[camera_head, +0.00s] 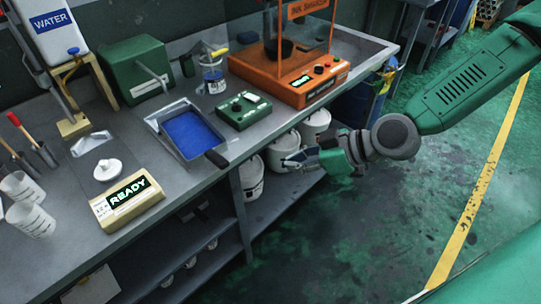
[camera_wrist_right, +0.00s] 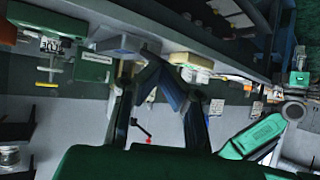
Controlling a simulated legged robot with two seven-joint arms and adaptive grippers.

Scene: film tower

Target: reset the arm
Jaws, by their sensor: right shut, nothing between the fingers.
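My right arm comes in from the right in the head view. Its gripper (camera_head: 292,160) is off the bench's front edge, in front of the white buckets under the bench. In the right wrist view the two dark fingers (camera_wrist_right: 155,62) come together at their tips, with nothing between them. My left gripper cannot be made out in either view.
The bench (camera_head: 85,243) carries a blue-filled tray (camera_head: 188,133), a green control box (camera_head: 245,110), an orange machine (camera_head: 290,80), a READY display (camera_head: 127,198) and white cups (camera_head: 30,218). White buckets (camera_head: 252,178) stand below. The green floor (camera_head: 400,210) at right is clear.

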